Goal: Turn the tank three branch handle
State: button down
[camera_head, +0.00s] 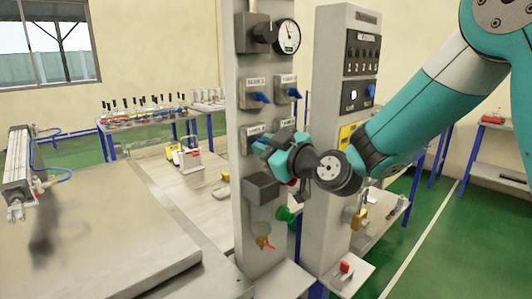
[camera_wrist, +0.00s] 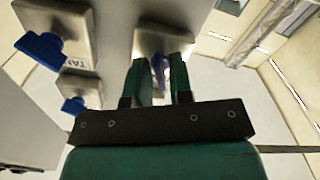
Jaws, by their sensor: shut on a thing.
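My gripper (camera_head: 262,143) is at the lower left labelled plate (camera_head: 252,130) on the tall grey panel (camera_head: 246,180). In the wrist view my gripper's two green fingers (camera_wrist: 160,72) are closed around a narrow blue handle (camera_wrist: 158,62) standing out from a pale plate (camera_wrist: 163,40). The plate labels are too small or cut off to read, so I cannot confirm which is tank three. Two other blue handles, an upper one (camera_wrist: 42,48) and a lower one (camera_wrist: 72,105), show at the left in the wrist view.
Above my gripper are two more blue handles, left (camera_head: 262,97) and right (camera_head: 294,92), and a round gauge (camera_head: 287,37). A second grey column (camera_head: 328,90) stands close on the right.

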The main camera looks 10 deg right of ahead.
jog(key=m+b, duration=0.1)
jog(key=m, duration=0.2)
jog(key=shift+m, duration=0.4)
jog(key=m+b, duration=0.1)
jog(key=m, duration=0.2)
jog(key=shift+m, duration=0.3)
jog(key=m, duration=0.6)
jog(key=shift+m+b, duration=0.3)
jog(key=c, duration=1.3)
grip_release()
jog(key=shift+d, duration=0.1)
